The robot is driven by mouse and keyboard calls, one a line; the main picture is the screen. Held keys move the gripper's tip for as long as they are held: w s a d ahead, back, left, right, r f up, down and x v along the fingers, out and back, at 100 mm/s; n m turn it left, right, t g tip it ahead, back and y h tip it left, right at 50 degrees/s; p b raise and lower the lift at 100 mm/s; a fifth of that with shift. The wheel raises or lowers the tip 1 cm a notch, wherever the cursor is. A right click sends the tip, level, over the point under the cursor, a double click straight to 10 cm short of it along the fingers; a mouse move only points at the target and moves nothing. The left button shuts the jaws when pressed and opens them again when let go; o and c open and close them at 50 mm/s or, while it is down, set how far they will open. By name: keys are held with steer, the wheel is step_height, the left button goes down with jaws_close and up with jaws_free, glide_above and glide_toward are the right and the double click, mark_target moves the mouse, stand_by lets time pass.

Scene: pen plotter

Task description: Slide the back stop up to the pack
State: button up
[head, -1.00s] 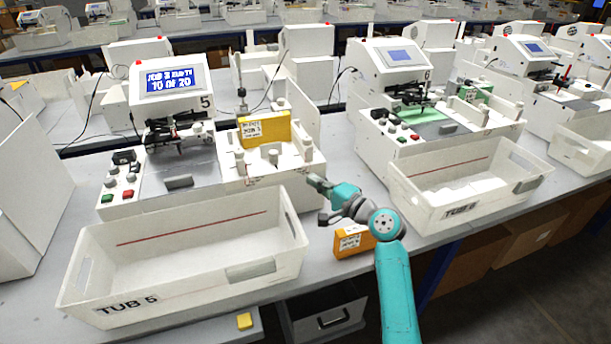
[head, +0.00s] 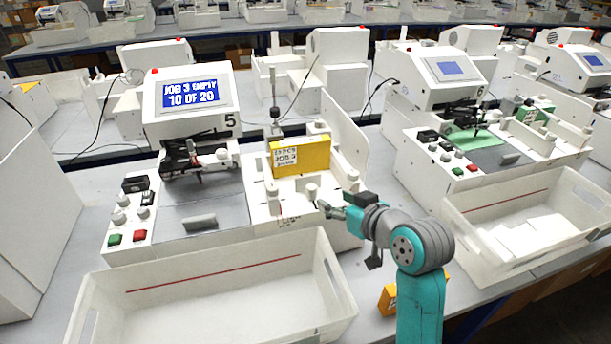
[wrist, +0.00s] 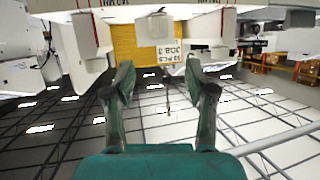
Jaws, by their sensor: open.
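A yellow pack (head: 302,157) with a white JOB 3 label stands upright in the feed bay of machine 5. It also shows in the wrist view (wrist: 142,47). A short white knob (head: 311,192) stands in front of the pack and seems to belong to the back stop; the wrist view shows it at the top (wrist: 156,25). I cannot tell how wide the gap between stop and pack is. My gripper (head: 326,208) is at the front of the bay, close to the knob. Its fingers (wrist: 167,85) are apart, with nothing between them.
A white side plate (head: 344,125) rises right of the pack. A white tub (head: 220,300) stands in front of machine 5, left of my arm. Another yellow pack (head: 388,298) lies low, partly behind my arm. Machine 6 (head: 437,70) and its tub (head: 530,235) stand to the right.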

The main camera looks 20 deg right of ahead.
mark_target(314, 189)
steer(key=x, duration=1)
steer(key=shift+w, duration=0.4)
steer(key=shift+a+f, duration=0.1)
jaws_close()
